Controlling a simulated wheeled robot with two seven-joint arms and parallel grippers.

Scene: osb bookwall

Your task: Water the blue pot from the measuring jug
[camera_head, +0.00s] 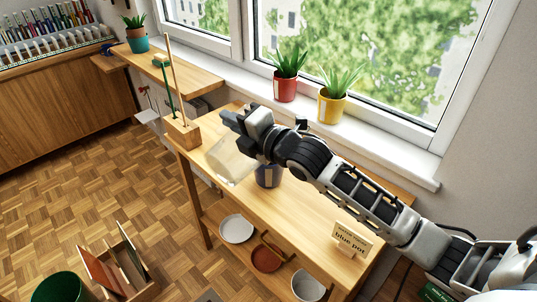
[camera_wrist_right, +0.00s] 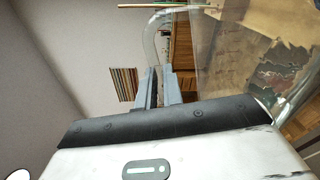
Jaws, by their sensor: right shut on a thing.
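My right gripper (camera_head: 238,122) is shut on the clear measuring jug (camera_head: 232,162), above the wooden table. The jug looks tilted. In the right wrist view, the fingers (camera_wrist_right: 161,88) are at the handle of the jug (camera_wrist_right: 225,65), whose clear body fills the right side. A dark blue pot (camera_head: 267,178) stands on the table just right of the jug, partly hidden by the jug and my right arm; any plant in it is hidden. I cannot tell whether water is flowing. A sign (camera_head: 352,239) reading "blue pot" stands on the table's right part. My left gripper is out of view.
Red (camera_head: 285,88) and yellow (camera_head: 331,107) plant pots stand on the windowsill. A teal pot (camera_head: 138,43) stands on the shelf at the back left. A wooden block with upright sticks (camera_head: 183,131) stands on the table's left end. Dishes (camera_head: 236,229) sit on the lower shelf.

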